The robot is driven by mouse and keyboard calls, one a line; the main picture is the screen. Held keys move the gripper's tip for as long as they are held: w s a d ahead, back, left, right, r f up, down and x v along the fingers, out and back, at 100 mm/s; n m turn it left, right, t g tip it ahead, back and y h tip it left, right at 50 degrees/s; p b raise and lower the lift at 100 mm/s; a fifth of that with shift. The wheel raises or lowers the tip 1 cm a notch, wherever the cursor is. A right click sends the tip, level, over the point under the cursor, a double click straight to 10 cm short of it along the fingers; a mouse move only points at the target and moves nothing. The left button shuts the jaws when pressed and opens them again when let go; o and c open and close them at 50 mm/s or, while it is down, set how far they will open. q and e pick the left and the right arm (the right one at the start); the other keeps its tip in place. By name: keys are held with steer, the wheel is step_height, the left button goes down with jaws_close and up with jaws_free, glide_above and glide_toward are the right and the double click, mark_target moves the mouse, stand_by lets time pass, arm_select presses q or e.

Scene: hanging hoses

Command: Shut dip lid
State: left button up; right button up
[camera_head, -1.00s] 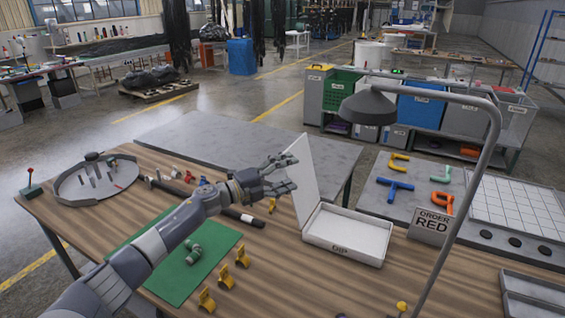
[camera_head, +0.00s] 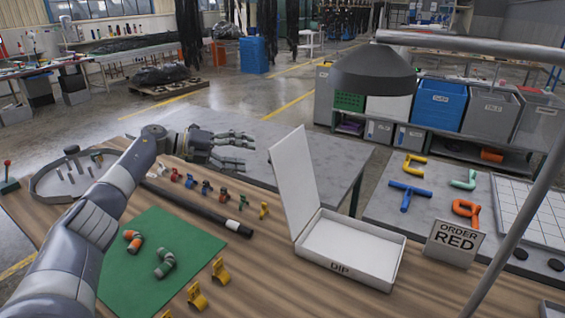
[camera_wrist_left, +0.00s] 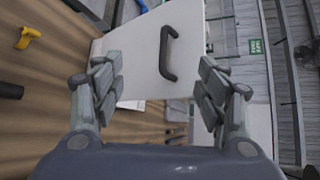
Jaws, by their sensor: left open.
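The white DIP box (camera_head: 352,247) sits open on the wooden table. Its white lid (camera_head: 296,180) stands up from the box's left side, leaning slightly left. My left gripper (camera_head: 242,150) is open and empty, to the left of the lid and apart from it in the head view. In the left wrist view the lid (camera_wrist_left: 135,65) lies ahead, with its black handle (camera_wrist_left: 166,55) seen between the open fingers (camera_wrist_left: 160,88). The handle is hidden in the head view. My right gripper is not in view.
A dark rod (camera_head: 205,212) and several small coloured clips lie left of the box. A green mat (camera_head: 145,275) holds pipe pieces. An ORDER RED sign (camera_head: 453,243) stands right of the box. A lamp (camera_head: 372,72) hangs above.

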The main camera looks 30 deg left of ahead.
arm_select(q)
steer(key=x, duration=0.4)
steer(key=b+x, duration=0.1)
steer(key=x, duration=0.3)
steer(key=shift+d, duration=0.45)
steer(key=shift+w+d+b, duration=0.15)
steer(key=shift+w+b, duration=0.05)
steer(key=shift+b, duration=0.1)
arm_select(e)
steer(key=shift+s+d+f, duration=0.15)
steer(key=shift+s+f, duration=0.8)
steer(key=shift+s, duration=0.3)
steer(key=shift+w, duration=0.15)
